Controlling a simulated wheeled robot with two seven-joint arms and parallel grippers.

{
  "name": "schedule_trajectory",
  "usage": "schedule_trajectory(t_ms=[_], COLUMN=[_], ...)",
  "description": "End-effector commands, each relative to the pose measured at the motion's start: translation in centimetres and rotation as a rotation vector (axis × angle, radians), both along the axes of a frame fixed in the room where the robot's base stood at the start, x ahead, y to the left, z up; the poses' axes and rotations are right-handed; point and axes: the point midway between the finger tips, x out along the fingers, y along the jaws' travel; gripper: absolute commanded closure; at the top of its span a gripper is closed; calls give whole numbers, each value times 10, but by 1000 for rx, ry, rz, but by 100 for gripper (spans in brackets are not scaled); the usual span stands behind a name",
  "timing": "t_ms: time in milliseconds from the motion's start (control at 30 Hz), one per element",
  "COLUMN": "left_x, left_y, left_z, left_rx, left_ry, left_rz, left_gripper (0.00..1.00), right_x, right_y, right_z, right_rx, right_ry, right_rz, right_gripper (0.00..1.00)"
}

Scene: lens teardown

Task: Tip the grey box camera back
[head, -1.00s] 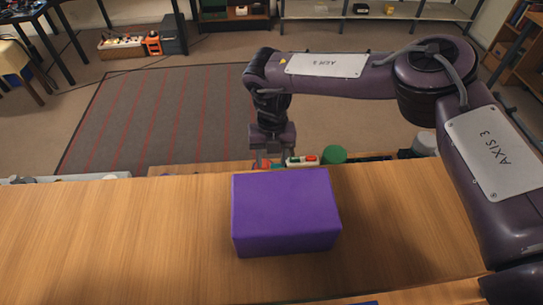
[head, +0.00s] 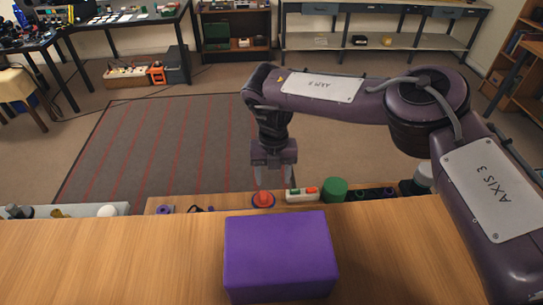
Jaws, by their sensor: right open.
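I cannot make out a grey box camera in the head view. My right gripper (head: 272,184) points down beyond the far edge of the wooden table, its fingers apart and empty. Its tips appear just above a red knob on a blue base (head: 263,202); I cannot tell the exact gap. A purple box (head: 280,255) sits on the table, nearer to me than the gripper. My left gripper is out of the picture.
Behind the table (head: 120,260) runs a lower shelf with a white block with coloured buttons (head: 301,195), a green cylinder (head: 335,189), and dark round parts (head: 375,193). A pale tray (head: 105,210) lies at left. The table left of the box is clear.

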Motion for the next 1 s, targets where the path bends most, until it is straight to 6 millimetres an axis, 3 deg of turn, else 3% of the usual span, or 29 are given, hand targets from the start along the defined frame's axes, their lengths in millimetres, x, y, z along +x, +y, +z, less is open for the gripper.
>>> schedule_trajectory(t_ms=[600, 1000], left_x=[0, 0], left_y=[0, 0], left_z=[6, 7], left_rx=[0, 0], left_ry=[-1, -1], left_rz=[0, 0], left_gripper=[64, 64], right_x=[25, 28], right_y=[1, 1], right_z=[38, 43], right_rx=[0, 3], right_ry=[-4, -4], right_rz=[-1, 1], right_gripper=[44, 44])
